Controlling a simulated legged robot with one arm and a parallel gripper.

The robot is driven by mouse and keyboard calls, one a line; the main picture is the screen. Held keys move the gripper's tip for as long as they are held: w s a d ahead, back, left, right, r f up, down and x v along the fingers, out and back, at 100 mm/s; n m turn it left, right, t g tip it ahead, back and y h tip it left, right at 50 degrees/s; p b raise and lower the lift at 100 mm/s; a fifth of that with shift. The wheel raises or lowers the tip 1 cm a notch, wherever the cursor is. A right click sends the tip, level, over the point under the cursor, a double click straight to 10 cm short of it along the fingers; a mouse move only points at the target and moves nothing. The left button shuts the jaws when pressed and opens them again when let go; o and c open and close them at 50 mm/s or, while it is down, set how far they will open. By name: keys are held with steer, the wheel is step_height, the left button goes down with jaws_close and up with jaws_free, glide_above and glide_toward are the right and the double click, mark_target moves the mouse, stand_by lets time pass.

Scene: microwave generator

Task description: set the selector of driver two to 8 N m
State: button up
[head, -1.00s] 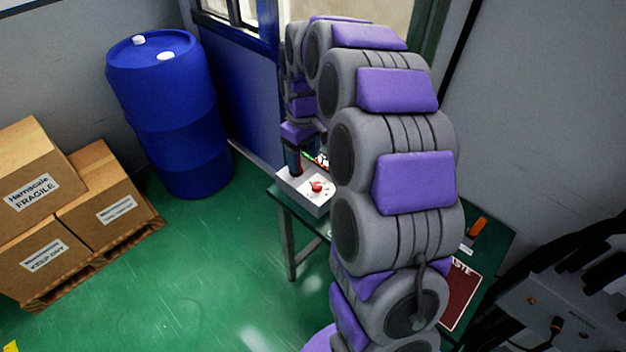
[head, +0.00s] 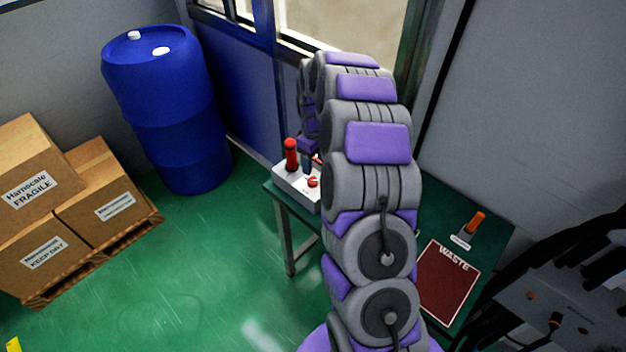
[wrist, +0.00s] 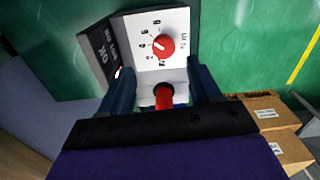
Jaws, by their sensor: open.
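A white box (head: 288,182) stands on the far left corner of the green table. On its face is a red selector knob (head: 313,182), which also shows in the wrist view (wrist: 163,47) with a ring of numbers around it. The white mark on the knob points up-left in the wrist view; the exact number is too small to tell. A red cylinder (head: 291,155) stands upright on the box. In the wrist view a red cylinder (wrist: 164,98) lies between the finger bases, not clasped. My gripper (wrist: 163,78) is open, its fingers either side of the box's near part. I cannot tell which driver this is.
The green table (head: 440,210) holds a dark red WASTE mat (head: 447,285) and an orange-handled item (head: 476,222). A blue drum (head: 160,110) and cardboard boxes (head: 65,205) stand left. My arm hides the table's middle. Floor left of the table is clear.

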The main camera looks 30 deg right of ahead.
mark_target(312, 180)
steer(key=f, duration=0.2)
steer(key=a+f+b, duration=0.1)
steer(key=f, duration=0.4)
steer(key=shift+a+f, duration=0.2)
steer(key=shift+f, duration=0.25)
steer(key=shift+d, duration=0.65)
steer(key=shift+c, duration=1.2)
steer(key=shift+a, duration=0.4)
steer(key=c, duration=0.5)
steer(key=shift+d, duration=0.1)
steer(key=c, duration=0.3)
